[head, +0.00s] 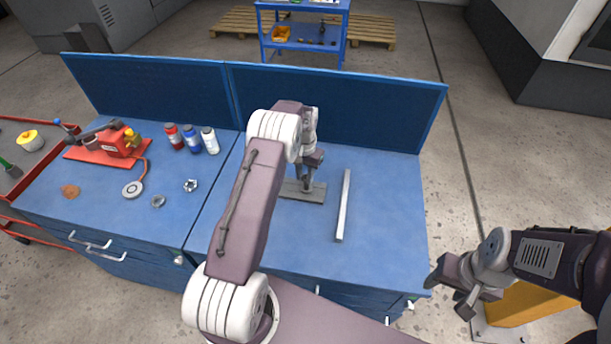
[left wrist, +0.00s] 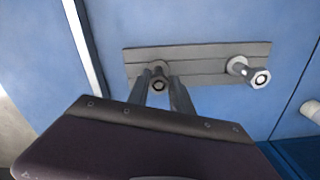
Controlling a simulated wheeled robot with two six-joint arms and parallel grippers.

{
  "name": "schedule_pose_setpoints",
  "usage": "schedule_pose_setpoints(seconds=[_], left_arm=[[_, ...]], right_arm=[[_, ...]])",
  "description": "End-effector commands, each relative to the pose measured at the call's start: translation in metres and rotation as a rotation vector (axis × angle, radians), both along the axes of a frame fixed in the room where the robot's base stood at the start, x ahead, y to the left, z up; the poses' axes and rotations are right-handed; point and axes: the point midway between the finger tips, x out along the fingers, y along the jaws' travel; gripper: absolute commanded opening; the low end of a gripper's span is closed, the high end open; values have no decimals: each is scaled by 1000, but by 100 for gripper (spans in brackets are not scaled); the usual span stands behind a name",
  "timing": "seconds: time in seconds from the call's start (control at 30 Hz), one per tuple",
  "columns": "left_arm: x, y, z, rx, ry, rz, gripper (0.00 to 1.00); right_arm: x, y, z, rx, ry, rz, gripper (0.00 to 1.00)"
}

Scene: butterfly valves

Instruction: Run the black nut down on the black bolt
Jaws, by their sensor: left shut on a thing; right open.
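A grey plate (head: 290,193) lies on the blue bench, with two upright bolts on it in the left wrist view (left wrist: 200,72). My left gripper (head: 308,182) points down at the plate. In the left wrist view its fingers (left wrist: 164,92) are shut on a dark nut (left wrist: 158,85) at one bolt, and a paler washer-like ring shows behind it. How far down the nut sits is hidden. The other bolt (left wrist: 258,78) stands clear, with a pale end. My right gripper (head: 462,284) is open and empty, off the bench's right side.
A pale bar (head: 344,205) lies right of the plate. On the left are a red tool (head: 112,145), several bottles (head: 190,138), a small metal nut (head: 190,185) and a round gauge (head: 133,189). A raised back panel (head: 330,105) edges the bench. The right front bench top is clear.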

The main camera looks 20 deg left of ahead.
Motion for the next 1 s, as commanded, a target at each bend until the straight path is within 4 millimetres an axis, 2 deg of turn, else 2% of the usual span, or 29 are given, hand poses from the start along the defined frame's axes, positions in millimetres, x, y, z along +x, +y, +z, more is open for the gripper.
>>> schedule_pose_setpoints(seconds=[0.23, 0.27, 0.3, 0.33, 0.7, 0.77, 1.0], left_arm=[[6, 2, 0, -1, -6, -592, 0], [6, 1, 1, -1, -7, -579, 35], [6, 1, 1, -1, -6, -574, 46], [5, 1, 1, -1, -6, -573, 52], [5, 2, 6, -1, -5, -571, 52], [6, 2, 15, 1, -8, -571, 52], [7, 1, 68, 2, -8, -572, 52]], right_arm=[[0, 0, -3, 0, 0, 0, 52], [0, 0, -2, 0, 0, 0, 52], [0, 0, -2, 0, 0, 0, 52], [0, 0, -2, 0, 0, 0, 52], [0, 0, -6, 0, 0, 0, 52], [0, 0, -10, 0, 0, 0, 52], [0, 0, -25, 0, 0, 0, 52]])
